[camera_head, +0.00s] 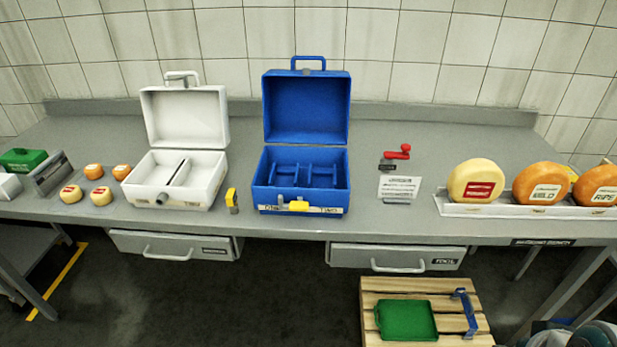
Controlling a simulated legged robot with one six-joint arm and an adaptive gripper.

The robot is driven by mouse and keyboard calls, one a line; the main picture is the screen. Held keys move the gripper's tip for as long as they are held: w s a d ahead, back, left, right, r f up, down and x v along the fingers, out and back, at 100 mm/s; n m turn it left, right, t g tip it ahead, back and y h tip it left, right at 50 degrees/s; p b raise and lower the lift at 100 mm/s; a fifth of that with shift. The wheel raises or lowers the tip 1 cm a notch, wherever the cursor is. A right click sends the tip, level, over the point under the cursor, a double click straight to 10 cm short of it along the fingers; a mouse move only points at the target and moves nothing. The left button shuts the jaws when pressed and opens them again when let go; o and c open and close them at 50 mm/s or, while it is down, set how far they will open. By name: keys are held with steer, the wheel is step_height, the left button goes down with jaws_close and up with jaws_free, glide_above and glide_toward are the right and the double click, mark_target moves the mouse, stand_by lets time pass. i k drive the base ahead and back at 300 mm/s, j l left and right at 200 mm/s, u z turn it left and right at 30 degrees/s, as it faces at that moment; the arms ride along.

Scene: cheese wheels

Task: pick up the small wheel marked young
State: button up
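Several small cheese wheels stand on the left of the bench. Two are pale yellow with red labels: the left yellow wheel (70,194) and the right yellow wheel (100,196), in front. Behind them stand two orange wheels, the left one (93,171) and the right one (122,171), with pale labels. The small labels are too small to read, so I cannot tell which says young. A large yellow wheel (484,168) at the right also has a red label. My gripper is not in view.
An open white case (183,119) stands just right of the small wheels, and an open blue case (306,110) at centre. Large orange wheels marked mild (540,172) and ripe (592,181) stand on a white tray (462,210). A pallet (375,291) holds a green tray (407,320).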

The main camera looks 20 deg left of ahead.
mark_target(477, 180)
steer(key=i+j, duration=0.1)
steer(key=i, duration=0.45)
steer(key=i+j+z, duration=0.1)
steer(key=i, duration=0.4)
